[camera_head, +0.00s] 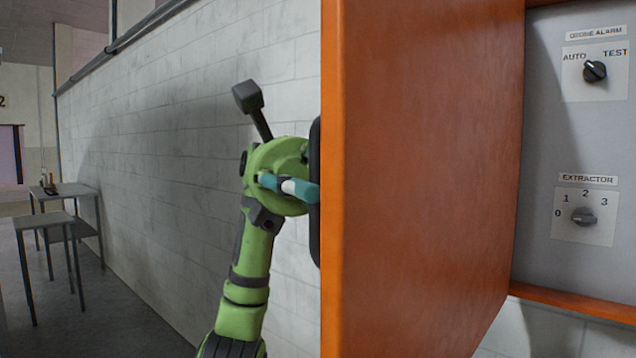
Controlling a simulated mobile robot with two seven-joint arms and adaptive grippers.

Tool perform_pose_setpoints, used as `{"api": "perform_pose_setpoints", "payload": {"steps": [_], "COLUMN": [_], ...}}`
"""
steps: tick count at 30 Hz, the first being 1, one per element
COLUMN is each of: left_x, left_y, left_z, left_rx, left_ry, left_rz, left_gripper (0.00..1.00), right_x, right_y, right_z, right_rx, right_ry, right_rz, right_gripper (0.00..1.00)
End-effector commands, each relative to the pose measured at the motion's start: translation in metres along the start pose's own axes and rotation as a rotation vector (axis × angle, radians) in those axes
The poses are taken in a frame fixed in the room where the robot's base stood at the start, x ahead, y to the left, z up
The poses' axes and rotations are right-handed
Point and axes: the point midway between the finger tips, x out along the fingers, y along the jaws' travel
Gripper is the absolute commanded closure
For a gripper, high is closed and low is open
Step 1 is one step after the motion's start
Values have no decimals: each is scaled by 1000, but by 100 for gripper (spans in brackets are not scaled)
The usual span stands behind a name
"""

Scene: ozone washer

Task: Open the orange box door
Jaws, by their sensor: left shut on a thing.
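The orange box door (425,190) stands swung wide open, edge towards me, its inner face turned to the right. A black handle (315,235) shows in part along its outer face, at the left. My left gripper (305,190) is at this outer side, shut on the handle; its fingertips are mostly hidden by the door edge. The box's grey panel (540,130) is exposed, with an ozone alarm knob (594,71) and an extractor knob (583,217). My right gripper is not in view.
A white block wall (150,150) runs behind my left arm, close to it. Small grey tables (62,190) stand at the far left, with small items on one. Grey floor (110,310) lies open at the lower left. The box's orange lower rim (575,300) juts out.

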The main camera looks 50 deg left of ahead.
Motion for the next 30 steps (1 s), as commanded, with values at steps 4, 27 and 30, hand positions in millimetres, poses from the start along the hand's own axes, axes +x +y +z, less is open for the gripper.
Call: {"api": "perform_pose_setpoints", "payload": {"steps": [4, 27, 30], "left_x": [0, -4, -14], "left_y": [0, 1, 1], "left_z": [0, 1, 1], "left_rx": [0, -1, -1], "left_ry": [-1, -1, -2], "left_rz": [2, 3, 3], "left_gripper": [100, 54, 54], "right_x": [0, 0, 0], "right_y": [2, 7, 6], "right_z": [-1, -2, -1], "right_rx": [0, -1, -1], "right_ry": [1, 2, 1], "right_rz": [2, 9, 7], "right_gripper": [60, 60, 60]}}
